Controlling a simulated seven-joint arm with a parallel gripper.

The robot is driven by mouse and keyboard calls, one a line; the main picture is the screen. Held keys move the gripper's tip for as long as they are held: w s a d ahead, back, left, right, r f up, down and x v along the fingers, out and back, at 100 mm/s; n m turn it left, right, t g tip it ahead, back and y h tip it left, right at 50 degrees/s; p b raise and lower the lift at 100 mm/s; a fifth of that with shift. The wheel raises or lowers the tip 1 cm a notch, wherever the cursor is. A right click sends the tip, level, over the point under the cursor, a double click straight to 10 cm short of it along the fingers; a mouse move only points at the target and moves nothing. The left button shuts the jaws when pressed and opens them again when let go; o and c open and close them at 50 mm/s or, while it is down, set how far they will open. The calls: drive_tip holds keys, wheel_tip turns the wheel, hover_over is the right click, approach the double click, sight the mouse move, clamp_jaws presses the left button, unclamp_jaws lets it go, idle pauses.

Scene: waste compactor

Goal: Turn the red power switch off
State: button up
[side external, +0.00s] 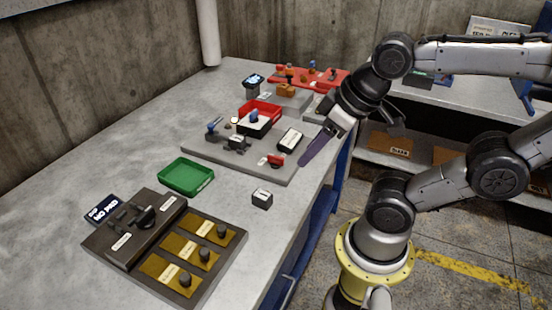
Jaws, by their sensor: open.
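A small red part (276,160), which looks like the power switch, sits near the front corner of the grey base plate (232,167). A small white label lies just left of it. Its on or off position is too small to tell. My gripper (317,151) hangs to the right of the red part, its long dark purple fingers pointing down and left. The fingertips are close to the red part but appear apart from it. The fingers overlap edge-on in this view, and no object shows between them.
The plate also carries a red-rimmed box (268,106), a blue-knobbed lever (212,126) and a white-topped block (290,139). A small block (262,198), a green tray (187,176) and a dark panel (118,250) stand nearer. The left tabletop is clear.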

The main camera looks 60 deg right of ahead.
wheel_tip(320, 180, up, 3)
drive_tip(key=w+n, duration=0.2)
drive_tip(key=w, duration=0.1)
drive_tip(key=m+g, duration=0.2)
drive_tip(key=g, duration=0.4)
hover_over(276, 156)
wheel_tip(276, 156, down, 6)
wheel_tip(276, 156, down, 13)
drive_tip(key=shift+c, duration=0.2)
clamp_jaws()
